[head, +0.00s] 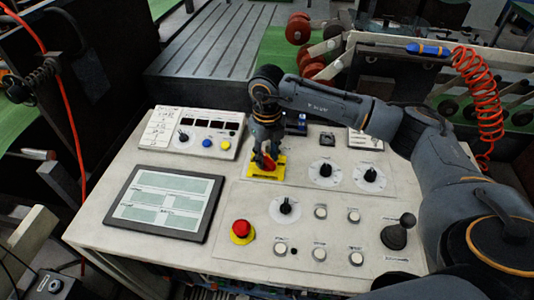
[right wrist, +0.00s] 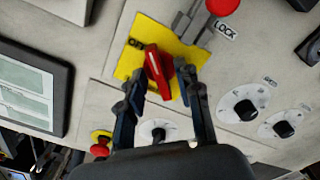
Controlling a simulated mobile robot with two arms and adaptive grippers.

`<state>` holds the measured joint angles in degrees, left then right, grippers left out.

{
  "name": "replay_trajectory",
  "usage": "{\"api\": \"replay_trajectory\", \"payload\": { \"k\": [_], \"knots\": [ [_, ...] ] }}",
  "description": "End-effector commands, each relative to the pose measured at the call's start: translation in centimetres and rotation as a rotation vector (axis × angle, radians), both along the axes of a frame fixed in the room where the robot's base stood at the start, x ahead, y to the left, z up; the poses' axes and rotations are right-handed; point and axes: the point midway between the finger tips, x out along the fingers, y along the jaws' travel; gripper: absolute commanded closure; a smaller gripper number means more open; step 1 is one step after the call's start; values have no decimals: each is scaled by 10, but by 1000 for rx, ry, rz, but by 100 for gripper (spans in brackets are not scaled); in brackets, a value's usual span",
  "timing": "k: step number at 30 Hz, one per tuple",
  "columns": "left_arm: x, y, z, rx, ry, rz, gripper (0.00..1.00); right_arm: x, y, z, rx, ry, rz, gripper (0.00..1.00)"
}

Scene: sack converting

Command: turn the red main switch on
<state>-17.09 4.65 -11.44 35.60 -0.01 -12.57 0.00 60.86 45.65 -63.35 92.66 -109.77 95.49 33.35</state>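The red main switch (head: 269,163) sits on a yellow plate (head: 252,172) in the upper middle of the pale control panel. In the right wrist view, its red handle (right wrist: 158,75) stands tilted on the yellow plate (right wrist: 185,47), with partly hidden lettering at the plate's left. My right gripper (head: 266,152) is over the switch, pointing down. In the wrist view, the fingers of my right gripper (right wrist: 163,80) are apart, one on each side of the handle. A gap shows beside the handle; contact is not clear. My left gripper is not in view.
A red emergency button (head: 241,230) on a yellow base and a dark-framed screen (head: 167,201) lie left. Dials (head: 325,171) and a black joystick (head: 399,231) stand right. A red knob (right wrist: 222,6) and LOCK label (right wrist: 226,29) are beyond the plate.

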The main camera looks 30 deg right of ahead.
Motion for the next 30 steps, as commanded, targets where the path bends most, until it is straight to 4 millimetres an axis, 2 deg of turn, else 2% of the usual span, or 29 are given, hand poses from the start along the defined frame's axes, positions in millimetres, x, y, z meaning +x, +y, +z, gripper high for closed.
{"api": "replay_trajectory", "payload": {
  "k": [2, 7, 8, 20, 30],
  "knots": [
    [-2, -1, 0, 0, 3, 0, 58, 0, 0, 0, 0, 0, 0, 66],
    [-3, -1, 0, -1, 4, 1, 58, 0, 0, 0, 0, 0, 0, 99],
    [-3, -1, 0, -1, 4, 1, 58, 0, 0, 0, 0, 0, 0, 100],
    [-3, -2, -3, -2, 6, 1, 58, 0, 0, 0, 0, 0, -35, 100],
    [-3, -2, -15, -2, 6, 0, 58, 0, 0, -1, 0, 0, -253, 100]
  ]
}}
